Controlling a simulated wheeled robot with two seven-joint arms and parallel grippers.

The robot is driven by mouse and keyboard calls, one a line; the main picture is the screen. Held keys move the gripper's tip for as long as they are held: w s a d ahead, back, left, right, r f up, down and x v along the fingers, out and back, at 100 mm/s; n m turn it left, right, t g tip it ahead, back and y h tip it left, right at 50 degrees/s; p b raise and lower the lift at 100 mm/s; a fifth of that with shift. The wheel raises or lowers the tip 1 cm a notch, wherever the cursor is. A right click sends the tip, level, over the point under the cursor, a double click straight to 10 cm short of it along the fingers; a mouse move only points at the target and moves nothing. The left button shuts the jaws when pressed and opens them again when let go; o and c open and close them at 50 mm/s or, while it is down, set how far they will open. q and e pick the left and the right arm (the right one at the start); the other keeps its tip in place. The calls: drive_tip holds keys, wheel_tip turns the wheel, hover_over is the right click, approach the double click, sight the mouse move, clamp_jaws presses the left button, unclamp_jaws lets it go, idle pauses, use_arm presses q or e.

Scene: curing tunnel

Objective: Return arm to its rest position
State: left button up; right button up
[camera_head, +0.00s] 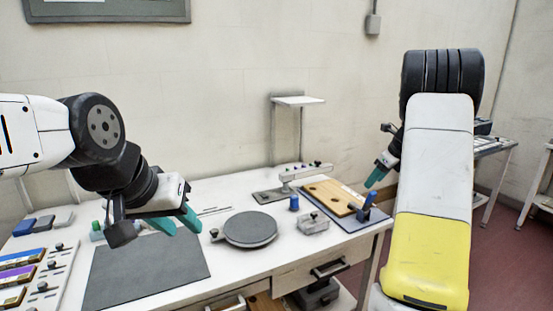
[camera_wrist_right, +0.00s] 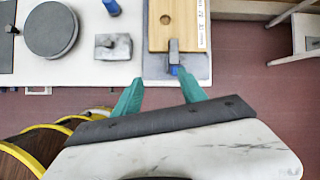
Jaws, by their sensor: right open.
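My right gripper (camera_head: 375,179) hangs in front of the right end of the white workbench (camera_head: 205,290). In the right wrist view its two teal fingers (camera_wrist_right: 162,92) stand apart with nothing between them. They point toward a grey and blue clamp (camera_wrist_right: 174,58) at the near edge of the wooden board (camera_wrist_right: 172,22), apart from it. My left gripper (camera_head: 177,222) is over the dark mat (camera_head: 150,265) on the left side of the bench. Its teal fingers look apart, with nothing seen between them. My right upper arm hides part of the right side.
A round grey turntable (camera_head: 250,229) and a small grey block (camera_head: 312,223) stand mid-bench. A blue cylinder (camera_head: 294,203) is near the board. A post with a small shelf (camera_head: 298,101) rises behind. Coloured blocks (camera_head: 18,275) lie at the left. Another table (camera_head: 490,147) is at the right.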

drive_tip(key=s+a+r+n+y, duration=0.1)
drive_tip(key=s+a+r+n, duration=1)
drive_tip(key=s+a+n, duration=0.7)
drive_tip(key=s+n, duration=0.2)
drive_tip(key=s, duration=0.1)
drive_tip(key=s+a+f+n, duration=0.1)
drive_tip(key=s+a+n, duration=0.2)
drive_tip(key=s, duration=0.4)
drive_tip(key=s+a+n+t+h, duration=0.1)
drive_tip(key=s+a+n, duration=0.2)
drive_tip(key=s+n, duration=0.3)
drive_tip(key=shift+s+f+n, duration=0.3)
drive_tip(key=shift+s, duration=0.1)
